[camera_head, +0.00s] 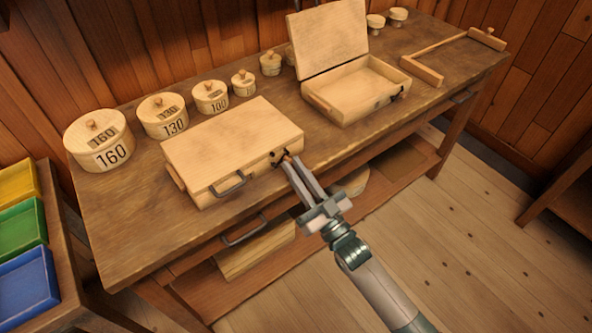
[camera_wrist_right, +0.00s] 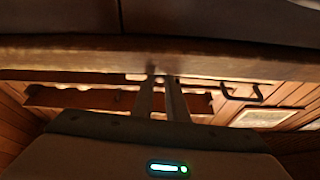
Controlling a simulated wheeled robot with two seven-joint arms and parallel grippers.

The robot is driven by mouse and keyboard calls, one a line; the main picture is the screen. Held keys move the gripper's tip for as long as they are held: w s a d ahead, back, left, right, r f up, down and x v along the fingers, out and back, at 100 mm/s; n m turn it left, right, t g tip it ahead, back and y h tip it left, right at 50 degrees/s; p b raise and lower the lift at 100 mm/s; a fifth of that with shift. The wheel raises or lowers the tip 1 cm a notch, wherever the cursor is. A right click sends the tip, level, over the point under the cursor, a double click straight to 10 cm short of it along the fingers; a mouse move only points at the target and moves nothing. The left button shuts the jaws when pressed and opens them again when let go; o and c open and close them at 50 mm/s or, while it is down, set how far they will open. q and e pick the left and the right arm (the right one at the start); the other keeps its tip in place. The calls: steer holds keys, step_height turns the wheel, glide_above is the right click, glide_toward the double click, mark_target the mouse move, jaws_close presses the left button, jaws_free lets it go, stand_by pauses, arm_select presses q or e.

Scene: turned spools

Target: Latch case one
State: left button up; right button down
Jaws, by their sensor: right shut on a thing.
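A closed wooden case (camera_head: 232,145) lies on the workbench, its lid down and its dark handle (camera_head: 228,186) facing the front. A small dark latch (camera_head: 277,155) sits at the right end of its front side. My right gripper (camera_head: 288,164) reaches up from the lower right and is shut on the latch, its fingertips partly covering it. In the right wrist view the two fingers (camera_wrist_right: 160,80) point away, close together; the latch cannot be made out there. A second wooden case (camera_head: 352,92) stands to the right with its lid raised. My left gripper is not in view.
Several round lidded boxes, such as the one marked 160 (camera_head: 99,140), line the bench (camera_head: 130,235) behind the closed case. A wooden bracket-shaped tool (camera_head: 447,46) lies at the right. Colored trays (camera_head: 24,280) stand at the left. The floor in front is clear.

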mark_target(275, 154)
steer(key=n, duration=0.1)
steer(key=n+g+y, duration=0.1)
steer(key=n, duration=0.1)
steer(key=shift+d+r+n, duration=0.1)
steer(key=shift+r+n, duration=0.2)
steer(key=shift+r, duration=0.05)
steer(key=n, duration=0.1)
steer(key=n+g+y, duration=0.1)
steer(key=shift+r+n+y, duration=0.3)
steer(key=shift+r+n+g+y, duration=0.15)
steer(key=shift+n+g, duration=0.2)
steer(key=shift+n, duration=0.25)
steer(key=shift+r+n+g+y, duration=0.15)
steer(key=shift+n+g, duration=0.2)
steer(key=shift+n, duration=0.25)
steer(key=n+g+p, duration=0.1)
steer(key=n, duration=0.1)
steer(key=n+g, duration=0.1)
steer(key=n, duration=0.1)
steer(key=a+r+n+g+p, duration=0.1)
steer(key=n, duration=0.2)
steer(key=shift+s+y+p, duration=0.3)
steer(key=shift+y, duration=0.1)
steer(key=shift+n+g, duration=0.3)
steer(key=shift+n, duration=0.2)
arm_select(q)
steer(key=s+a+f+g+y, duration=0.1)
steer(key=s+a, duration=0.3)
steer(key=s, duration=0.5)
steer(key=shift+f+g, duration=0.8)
